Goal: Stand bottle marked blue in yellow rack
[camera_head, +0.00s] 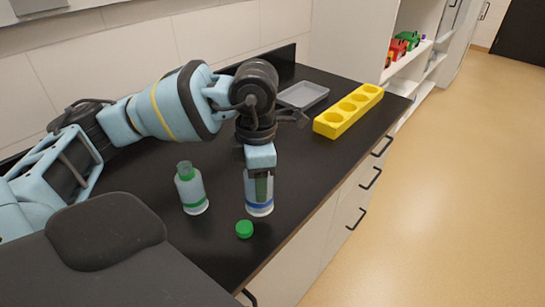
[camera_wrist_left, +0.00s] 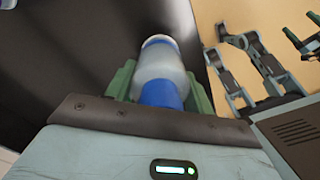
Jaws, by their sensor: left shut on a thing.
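The bottle marked blue (camera_head: 259,204) is a clear, whitish bottle with a blue band near its base. It is upright at the counter's front part. My left gripper (camera_head: 259,185) points down over it and is shut on its upper part, which the fingers hide. The left wrist view shows the bottle (camera_wrist_left: 163,68) between the green fingers, with blue at its near end. I cannot tell whether its base touches the counter. The yellow rack (camera_head: 325,127) lies further back on the right, with a row of round holes that look empty. It is apart from my gripper.
A bottle with a green band and green neck (camera_head: 191,188) stands left of my gripper. A green cap (camera_head: 244,229) lies in front of the held bottle. A grey tray (camera_head: 302,95) lies left of the rack. Dark counter between gripper and rack is clear.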

